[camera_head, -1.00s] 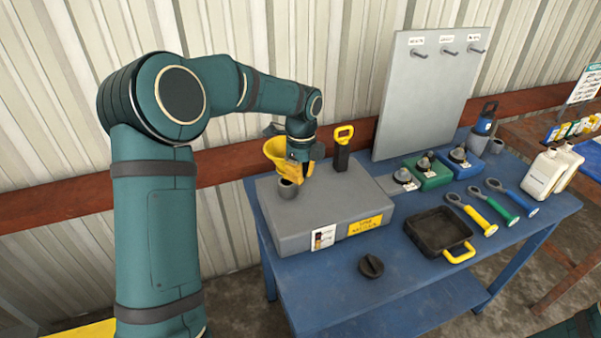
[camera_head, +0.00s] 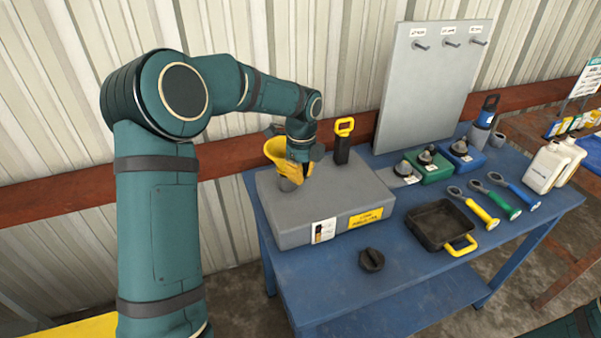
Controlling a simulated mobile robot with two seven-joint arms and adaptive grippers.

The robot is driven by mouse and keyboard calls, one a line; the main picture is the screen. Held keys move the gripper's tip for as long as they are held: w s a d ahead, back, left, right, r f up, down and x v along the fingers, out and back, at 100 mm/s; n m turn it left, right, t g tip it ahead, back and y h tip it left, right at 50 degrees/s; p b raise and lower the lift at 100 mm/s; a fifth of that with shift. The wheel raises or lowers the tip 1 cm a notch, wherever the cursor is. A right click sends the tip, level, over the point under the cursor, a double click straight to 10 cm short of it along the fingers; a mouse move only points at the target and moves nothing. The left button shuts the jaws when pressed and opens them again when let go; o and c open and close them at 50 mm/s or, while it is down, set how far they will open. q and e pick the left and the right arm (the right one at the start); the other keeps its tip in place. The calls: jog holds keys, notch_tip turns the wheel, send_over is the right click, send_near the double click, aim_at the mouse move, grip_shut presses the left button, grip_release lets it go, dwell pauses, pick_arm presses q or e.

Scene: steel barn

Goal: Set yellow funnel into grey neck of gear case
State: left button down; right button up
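The yellow funnel (camera_head: 277,151) is at my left gripper (camera_head: 297,168), which appears closed on its side. My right gripper is not in view; only a bit of dark arm shows at the bottom right.
A black dipstick with a yellow handle (camera_head: 343,140) stands at the case's back. A black cap (camera_head: 371,260) lies in front on the blue table (camera_head: 330,285). A black pan (camera_head: 434,224) and several wrenches lie to the right. A grey peg board (camera_head: 430,90) stands behind.

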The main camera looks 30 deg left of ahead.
pick_arm(q)
jog(key=shift+f+b, duration=0.4)
jog(key=shift+f, duration=0.45)
jog(key=c, duration=1.1)
grip_release()
jog(key=shift+o, duration=0.2)
jog(key=shift+r, duration=0.1)
notch_tip(320, 180, up, 12)
jog(key=shift+w+f, duration=0.1)
jog(key=shift+w, duration=0.05)
notch_tip(320, 180, up, 5)
jog(key=p, duration=0.5)
